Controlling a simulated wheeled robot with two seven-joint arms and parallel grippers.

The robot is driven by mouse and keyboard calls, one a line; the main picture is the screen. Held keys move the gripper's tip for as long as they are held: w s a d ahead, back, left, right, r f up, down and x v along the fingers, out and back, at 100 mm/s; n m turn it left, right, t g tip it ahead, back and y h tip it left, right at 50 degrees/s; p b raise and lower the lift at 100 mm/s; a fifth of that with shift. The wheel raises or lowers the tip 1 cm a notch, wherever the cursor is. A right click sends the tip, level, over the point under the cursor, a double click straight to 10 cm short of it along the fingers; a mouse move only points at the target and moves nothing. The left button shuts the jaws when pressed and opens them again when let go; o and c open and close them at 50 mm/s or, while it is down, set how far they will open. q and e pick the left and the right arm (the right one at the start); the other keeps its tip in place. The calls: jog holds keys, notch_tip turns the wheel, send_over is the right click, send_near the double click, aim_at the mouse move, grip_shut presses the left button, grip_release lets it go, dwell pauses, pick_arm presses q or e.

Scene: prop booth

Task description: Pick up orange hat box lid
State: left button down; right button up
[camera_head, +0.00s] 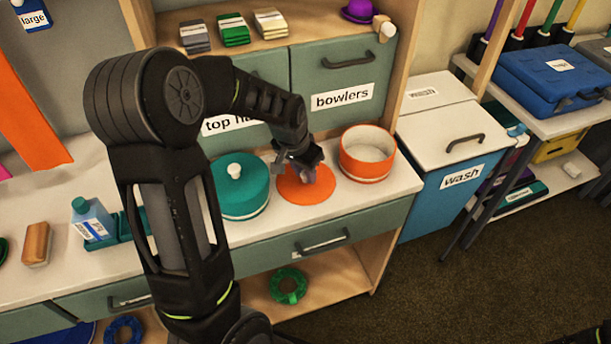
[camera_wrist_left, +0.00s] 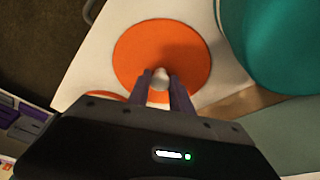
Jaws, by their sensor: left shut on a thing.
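The orange hat box lid (camera_head: 296,190) is a flat disc at the counter, between the teal box and the open orange hat box (camera_head: 366,155). My left gripper (camera_head: 308,176) comes down over it from above. In the left wrist view, the lid (camera_wrist_left: 160,45) has a pale round knob (camera_wrist_left: 161,75). The two fingers of the left gripper (camera_wrist_left: 161,88) stand on either side of this knob and are shut on it. I cannot tell whether the lid touches the counter.
A teal hat box (camera_head: 240,190) with a white knob stands close on the left of the lid. A bottle (camera_head: 92,218) and a brown brush or block (camera_head: 37,243) are farther left. The blue wash bin (camera_head: 455,190) is beyond the counter's right end.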

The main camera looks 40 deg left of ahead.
pick_arm(q)
notch_tip(320, 180, up, 10)
dwell(0.5)
dwell(0.5)
